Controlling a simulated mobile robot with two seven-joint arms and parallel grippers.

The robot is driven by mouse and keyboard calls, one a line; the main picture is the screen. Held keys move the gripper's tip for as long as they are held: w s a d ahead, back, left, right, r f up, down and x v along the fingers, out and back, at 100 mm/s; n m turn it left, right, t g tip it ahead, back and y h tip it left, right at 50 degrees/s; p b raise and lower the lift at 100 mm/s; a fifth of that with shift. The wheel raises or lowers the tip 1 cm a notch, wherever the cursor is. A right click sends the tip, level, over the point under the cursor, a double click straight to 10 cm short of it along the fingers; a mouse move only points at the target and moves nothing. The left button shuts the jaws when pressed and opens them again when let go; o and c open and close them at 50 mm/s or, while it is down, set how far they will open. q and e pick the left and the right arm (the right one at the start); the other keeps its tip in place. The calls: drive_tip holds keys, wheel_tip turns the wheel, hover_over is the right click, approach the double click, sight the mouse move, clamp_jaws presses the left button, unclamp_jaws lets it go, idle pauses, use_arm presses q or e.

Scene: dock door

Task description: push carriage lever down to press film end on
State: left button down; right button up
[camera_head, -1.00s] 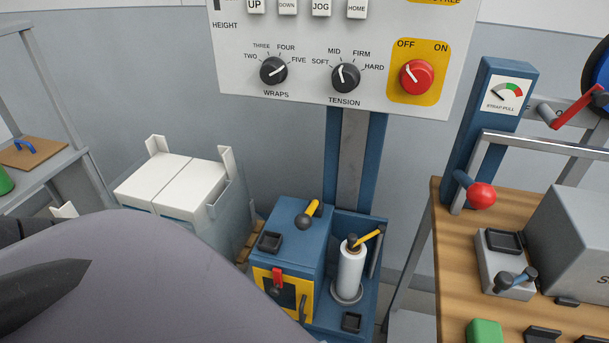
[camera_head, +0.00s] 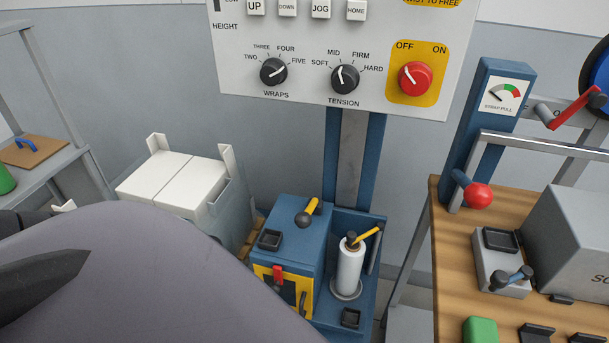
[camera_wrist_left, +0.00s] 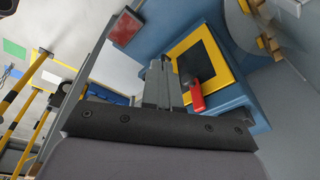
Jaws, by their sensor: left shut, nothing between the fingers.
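The blue carriage (camera_head: 290,238) stands low on the blue mast. It has a red lever (camera_head: 278,274) on its yellow-framed front and a yellow lever with a dark ball (camera_head: 308,214) on top. I cannot tell for certain which is the carriage lever. A white film roll (camera_head: 350,270) stands upright beside the box, with a yellow handle above it. In the left wrist view my left gripper (camera_wrist_left: 165,66) is shut and empty. Its fingers appear just left of the red lever (camera_wrist_left: 196,96); contact cannot be told. My arm hides the head view's lower left. My right gripper is not in view.
A control panel (camera_head: 330,95) hangs above the carriage. A wooden bench (camera_head: 450,270) with a red-ball lever (camera_head: 478,195) and a grey box stands at right. A pallet stack of white boxes (camera_head: 175,182) is at left of the carriage.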

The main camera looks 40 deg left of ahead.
use_arm(q)
drive_tip(key=shift+m, duration=0.5)
drive_tip(key=w+a+r, duration=0.2)
drive_tip(key=w+a, duration=0.1)
drive_tip(key=w+a+r, duration=0.3)
drive_tip(key=a, duration=0.1)
drive_tip(key=w+a+r, duration=0.2)
drive_tip(key=w+a, duration=0.1)
drive_tip(key=a, duration=0.1)
drive_tip(key=shift+w+r, duration=0.15)
drive_tip(key=shift+w, duration=0.2)
drive_tip(key=w+r+t, duration=0.1)
drive_tip(key=w+r, duration=0.5)
drive_tip(key=w, duration=0.1)
wheel_tip(320, 180, up, 7)
drive_tip(key=t, duration=0.2)
hover_over(309, 209)
drive_tip(key=shift+w+a+m+h, duration=0.3)
drive_tip(key=shift+w+a+m, duration=0.1)
drive_tip(key=shift+a, duration=0.05)
drive_tip(key=shift+f, duration=0.15)
